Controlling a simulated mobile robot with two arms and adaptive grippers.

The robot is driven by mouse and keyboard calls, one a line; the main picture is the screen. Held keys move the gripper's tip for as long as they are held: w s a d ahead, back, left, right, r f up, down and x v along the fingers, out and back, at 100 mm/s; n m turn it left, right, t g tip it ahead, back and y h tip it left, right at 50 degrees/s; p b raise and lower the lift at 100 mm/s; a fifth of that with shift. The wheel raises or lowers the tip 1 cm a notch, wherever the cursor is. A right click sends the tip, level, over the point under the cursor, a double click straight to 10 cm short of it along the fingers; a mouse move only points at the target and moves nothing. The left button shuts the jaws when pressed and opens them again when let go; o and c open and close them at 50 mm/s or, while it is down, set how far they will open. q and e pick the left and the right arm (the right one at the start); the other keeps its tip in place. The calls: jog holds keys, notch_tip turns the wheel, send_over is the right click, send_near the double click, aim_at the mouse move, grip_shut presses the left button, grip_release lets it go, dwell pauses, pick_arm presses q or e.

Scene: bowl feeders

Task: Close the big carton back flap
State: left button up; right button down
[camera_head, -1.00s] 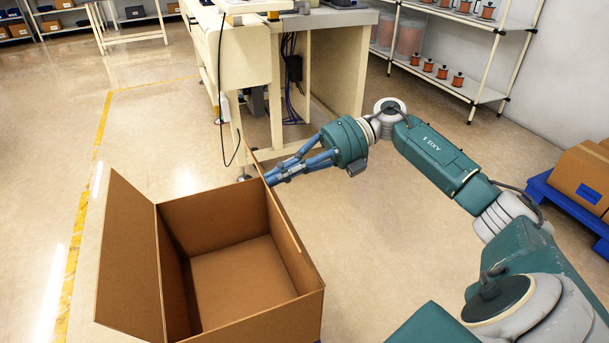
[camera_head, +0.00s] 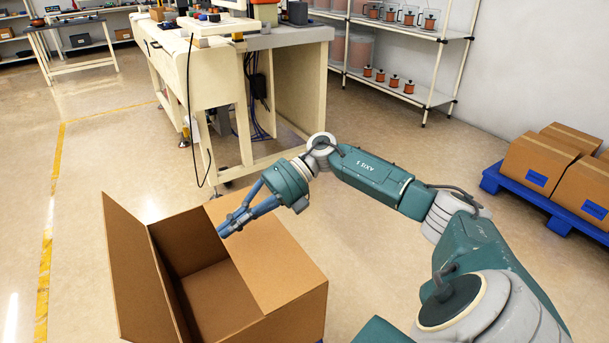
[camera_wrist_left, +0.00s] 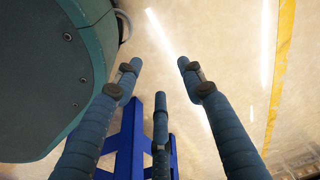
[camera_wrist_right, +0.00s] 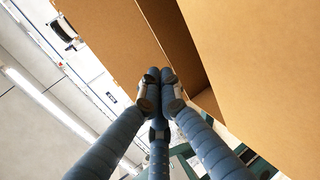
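I cannot tell which flap is the back one. My right gripper (camera_head: 222,232) is over the carton, its fingertips at the inner edge of the right-side flap. In the right wrist view its fingers (camera_wrist_right: 158,82) are together with nothing between them, near brown cardboard. My left gripper (camera_wrist_left: 160,75) is open and empty, above the floor.
A cream workbench (camera_head: 215,85) with a hanging cable stands behind the carton. A blue pallet (camera_head: 548,208) with closed cartons is at the right. A blue frame (camera_wrist_left: 133,140) lies below my left gripper. Floor left of the carton is clear.

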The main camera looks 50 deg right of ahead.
aim_at(230, 250)
jog(key=shift+a+f, duration=0.15)
jog(key=shift+f, duration=0.4)
jog(key=shift+a+f, duration=0.15)
jog(key=shift+f, duration=0.35)
pick_arm(q)
jog(key=shift+w+d+r+b, duration=0.1)
jog(key=shift+w+r+b, duration=0.2)
jog(key=shift+w+r, duration=0.45)
jog(key=shift+w+d+r+b, duration=0.1)
jog(key=shift+w+r+b, duration=0.25)
jog(key=shift+r, duration=0.65)
pick_arm(e)
jog(key=shift+w+a+f, duration=0.1)
jog(key=shift+a+f, duration=0.05)
jog(key=shift+f, duration=0.45)
jog(key=shift+w+a+f, duration=0.1)
jog(key=shift+a+f, duration=0.05)
jog(key=shift+f, duration=0.4)
pick_arm(q)
jog(key=shift+w, duration=0.1)
pick_arm(e)
jog(key=shift+r, duration=0.15)
